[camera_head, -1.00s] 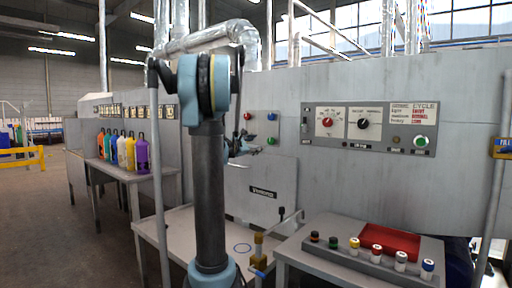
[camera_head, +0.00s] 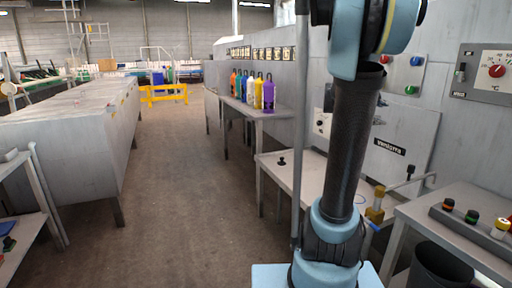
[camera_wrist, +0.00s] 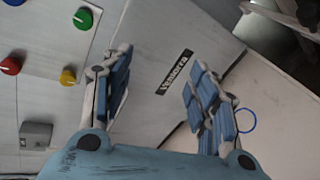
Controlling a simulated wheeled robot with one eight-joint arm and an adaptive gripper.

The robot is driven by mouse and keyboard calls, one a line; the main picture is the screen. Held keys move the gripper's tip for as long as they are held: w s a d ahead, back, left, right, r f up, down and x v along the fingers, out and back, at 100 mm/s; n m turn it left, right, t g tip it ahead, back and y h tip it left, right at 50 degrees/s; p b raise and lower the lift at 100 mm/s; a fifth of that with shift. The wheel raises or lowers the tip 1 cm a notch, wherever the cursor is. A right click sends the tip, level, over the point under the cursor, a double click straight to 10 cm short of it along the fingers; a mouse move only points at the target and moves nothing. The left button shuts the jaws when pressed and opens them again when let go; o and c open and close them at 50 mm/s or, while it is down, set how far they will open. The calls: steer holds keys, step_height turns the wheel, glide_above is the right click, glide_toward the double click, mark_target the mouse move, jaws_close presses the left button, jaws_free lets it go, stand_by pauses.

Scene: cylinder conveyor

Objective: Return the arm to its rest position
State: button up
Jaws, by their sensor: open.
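My gripper (camera_wrist: 158,92) is open and empty in the wrist view, its two blue-padded fingers spread wide apart. Between and beyond them is a grey panel with a dark nameplate (camera_wrist: 174,72). No object lies between the fingers. In the head view my arm stands upright at the right of centre, its upper joint cut by the top edge. My gripper cannot be made out clearly there; the arm hides most of that area.
Coloured buttons (camera_wrist: 82,18) are on the panel at left in the wrist view. In the head view, coloured bottles (camera_head: 268,94) stand on a side table (camera_head: 262,112). A yellow barrier (camera_head: 163,94) stands far back. A long grey bench (camera_head: 70,130) is at left. The aisle floor between is clear.

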steer(key=s+a+f+m+g+y, duration=0.1)
steer(key=s+a+f+m+y, duration=0.2)
steer(key=s+a+f, duration=1)
steer(key=s+a+f+m+g+y, duration=0.2)
steer(key=s+a+f+m+y, duration=0.2)
steer(key=s+a+f+y, duration=0.6)
steer(key=s+a+f, duration=0.3)
steer(key=s+a, duration=0.1)
steer(key=a, duration=0.4)
steer(key=shift+s+a+f+m, duration=0.25)
steer(key=shift+a+f+m, duration=0.05)
steer(key=shift+w+f, duration=0.2)
steer(key=shift+w, duration=0.3)
steer(key=shift+c, duration=0.5)
